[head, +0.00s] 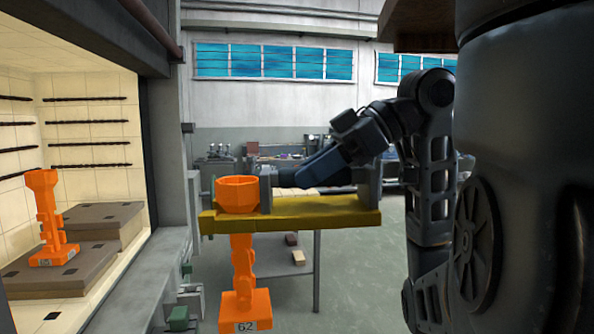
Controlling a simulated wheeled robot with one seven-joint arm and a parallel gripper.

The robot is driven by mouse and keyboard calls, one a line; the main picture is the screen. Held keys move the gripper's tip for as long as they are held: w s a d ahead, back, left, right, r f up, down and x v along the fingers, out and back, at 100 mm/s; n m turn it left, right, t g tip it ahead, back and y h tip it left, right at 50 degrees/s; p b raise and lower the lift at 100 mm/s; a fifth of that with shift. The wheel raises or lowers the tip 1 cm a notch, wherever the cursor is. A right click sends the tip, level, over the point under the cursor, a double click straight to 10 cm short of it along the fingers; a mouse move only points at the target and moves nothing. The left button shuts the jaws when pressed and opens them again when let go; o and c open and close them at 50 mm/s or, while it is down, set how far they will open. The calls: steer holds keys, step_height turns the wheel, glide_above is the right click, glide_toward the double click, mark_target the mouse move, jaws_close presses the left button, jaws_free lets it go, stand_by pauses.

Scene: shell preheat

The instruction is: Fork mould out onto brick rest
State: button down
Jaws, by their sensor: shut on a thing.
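An orange mould (244,270) marked 62 hangs upright in a yellow fork (320,212). Its cup (237,194) sits above the yellow bar and its stem and foot hang below. My gripper (283,181) reaches in from the right just above the fork and is shut on it; the fingertips and the exact grip are mostly hidden. A second orange mould (45,215) stands on a brown slab inside the lit furnace at the left. Pale bricks (293,191) show partly behind the fork; I cannot tell whether they are the brick rest.
The furnace (95,185) is open, with a grey door frame (172,150) just left of the hanging mould. Two small bricks (292,239) lie on a low shelf behind. A cluttered bench stands at the back. Grey floor (350,280) is clear below the fork.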

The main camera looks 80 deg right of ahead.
steer(key=shift+s+d, duration=0.2)
steer(key=shift+s, duration=0.9)
steer(key=shift+s+d, duration=0.15)
steer(key=shift+s, duration=0.95)
